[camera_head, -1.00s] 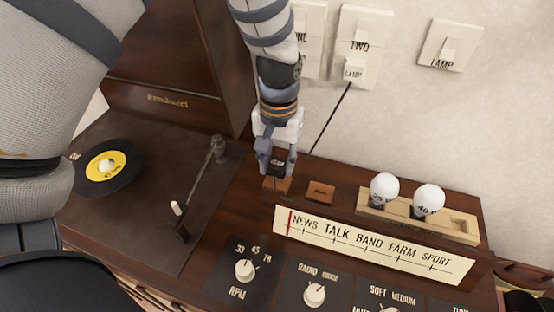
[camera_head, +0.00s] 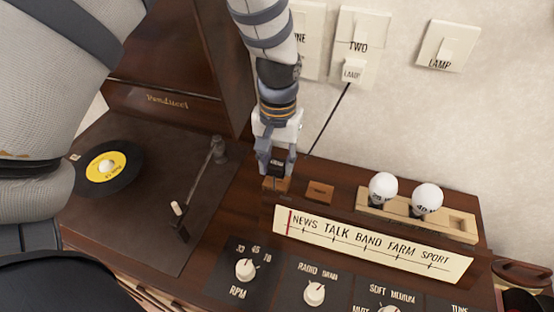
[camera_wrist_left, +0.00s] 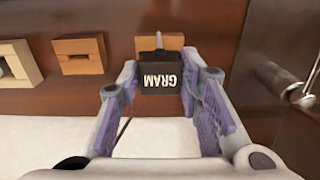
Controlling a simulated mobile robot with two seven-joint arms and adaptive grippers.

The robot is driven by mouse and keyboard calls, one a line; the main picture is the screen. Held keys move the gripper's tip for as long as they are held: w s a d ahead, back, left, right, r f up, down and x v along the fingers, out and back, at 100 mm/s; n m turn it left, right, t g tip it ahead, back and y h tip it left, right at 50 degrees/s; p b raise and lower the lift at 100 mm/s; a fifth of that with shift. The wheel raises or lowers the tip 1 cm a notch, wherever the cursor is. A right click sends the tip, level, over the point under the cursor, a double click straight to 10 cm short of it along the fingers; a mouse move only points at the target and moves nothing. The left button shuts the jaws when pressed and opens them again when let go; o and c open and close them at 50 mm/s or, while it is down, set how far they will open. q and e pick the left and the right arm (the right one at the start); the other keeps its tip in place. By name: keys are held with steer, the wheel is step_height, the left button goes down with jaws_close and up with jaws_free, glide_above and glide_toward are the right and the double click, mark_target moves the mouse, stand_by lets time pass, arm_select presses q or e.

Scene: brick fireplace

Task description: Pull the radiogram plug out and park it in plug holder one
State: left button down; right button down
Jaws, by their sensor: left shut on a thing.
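The radiogram plug, a black block marked GRAM (camera_wrist_left: 160,78), sits between the fingers of my left gripper (camera_wrist_left: 160,88) in the left wrist view. In the head view the black plug (camera_head: 278,167) is at the fingertips of my left gripper (camera_head: 276,164), which is shut on it. The plug is right at the left of two small wooden holders (camera_head: 275,184), which also shows behind it in the left wrist view (camera_wrist_left: 174,41). Whether the plug is seated in it or just above it, I cannot tell. My right gripper is not in view.
A second, slotted wooden holder (camera_head: 320,191) is beside it. A rack (camera_head: 461,226) holds two white bulbs. On the wall, socket TWO (camera_head: 357,45) holds a LAMP plug (camera_head: 353,71) with a black cord. The tonearm (camera_head: 198,181) and record (camera_head: 108,167) are left.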

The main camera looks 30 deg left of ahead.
arm_select(q)
steer(key=shift+f, duration=1.45)
stand_by(0.4)
steer(key=c, duration=1.1)
jaws_free()
steer(key=shift+o, duration=0.2)
step_height(320, 180, up, 12)
steer(key=shift+r, duration=0.1)
